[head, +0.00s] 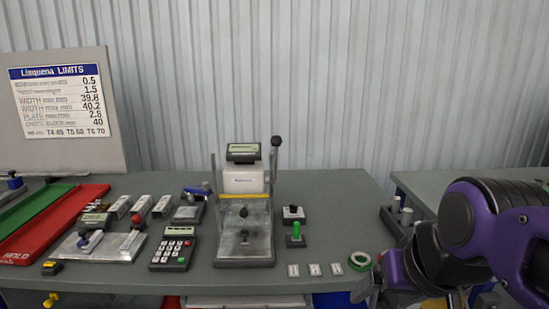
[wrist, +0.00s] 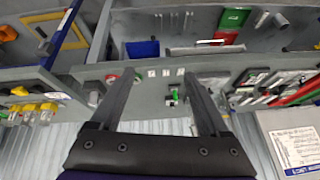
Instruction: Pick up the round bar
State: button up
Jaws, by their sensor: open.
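No single part is plainly the round bar.
Red (head: 55,225) and green trays lie at the left below a limits sign (head: 57,100). The bench's back right is clear.

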aim_at(396, 200)
jog(key=l+z, duration=0.15)
jog(key=z, duration=0.45)
jog(key=i+l+u, duration=0.4)
jog(key=l+u, duration=0.2)
jog(key=i+l+u, duration=0.15)
jog(key=l+u, duration=0.45)
jog(key=j+u, duration=0.1)
jog(key=j, duration=0.4)
jog(key=i+l+z, duration=0.1)
jog(key=l, duration=0.5)
